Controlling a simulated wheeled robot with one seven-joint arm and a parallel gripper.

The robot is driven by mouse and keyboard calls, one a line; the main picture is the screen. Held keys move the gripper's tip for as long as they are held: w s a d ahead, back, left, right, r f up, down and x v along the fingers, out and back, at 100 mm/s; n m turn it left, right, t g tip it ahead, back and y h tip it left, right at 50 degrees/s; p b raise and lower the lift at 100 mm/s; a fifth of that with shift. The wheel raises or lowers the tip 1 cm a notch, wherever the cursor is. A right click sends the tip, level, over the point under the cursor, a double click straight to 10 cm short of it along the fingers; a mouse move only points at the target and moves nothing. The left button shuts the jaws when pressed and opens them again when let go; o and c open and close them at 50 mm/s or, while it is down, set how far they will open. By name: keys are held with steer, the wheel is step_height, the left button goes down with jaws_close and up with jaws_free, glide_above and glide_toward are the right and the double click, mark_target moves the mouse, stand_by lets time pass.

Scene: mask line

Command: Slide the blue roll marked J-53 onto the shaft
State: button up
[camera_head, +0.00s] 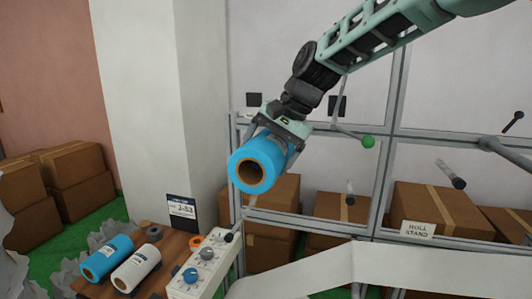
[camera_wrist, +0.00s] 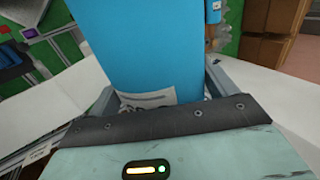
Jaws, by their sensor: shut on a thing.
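A blue roll (camera_head: 250,160) with a brown core hangs in the air, its open core end facing the head camera and tilted slightly down. My gripper (camera_head: 280,130) is shut on it from above and behind. In the wrist view the blue roll (camera_wrist: 155,45) fills the space between the fingers; a white label (camera_wrist: 148,99) on it is partly hidden and unreadable. A card reading J-53 (camera_head: 181,209) stands by the wooden table. Short pale rods with dark ends, one (camera_head: 452,174) at right and one (camera_head: 350,192) at centre, stick out at the frame; I cannot tell which is the shaft.
Another blue roll (camera_head: 107,258) and a white roll (camera_head: 136,269) lie on the wooden table (camera_head: 158,278). A white control box with knobs (camera_head: 203,262) stands beside them. A sign reads ROLL STAND (camera_head: 418,230). A green-balled lever (camera_head: 368,142) juts out right of my gripper.

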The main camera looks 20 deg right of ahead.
steer(key=shift+w+d+p, duration=0.35)
steer(key=shift+w+d, duration=0.25)
steer(key=shift+w, duration=0.25)
steer(key=shift+w+d+p, duration=0.35)
steer(key=shift+w+d, duration=0.25)
steer(key=shift+w, duration=0.25)
steer(key=shift+w+d, duration=0.1)
steer(key=shift+w+d+p, duration=0.55)
steer(key=shift+w+d, duration=0.15)
steer(key=shift+w, duration=0.25)
steer(key=shift+w+d+p, duration=0.55)
steer(key=shift+w+d, duration=0.15)
steer(key=shift+w, duration=0.25)
steer(key=shift+w+d+p, duration=0.55)
steer(key=shift+w+d, duration=0.05)
steer(key=shift+w, duration=0.3)
steer(key=shift+w+d, duration=0.2)
steer(key=shift+w, duration=0.1)
steer(key=shift+f, duration=0.55)
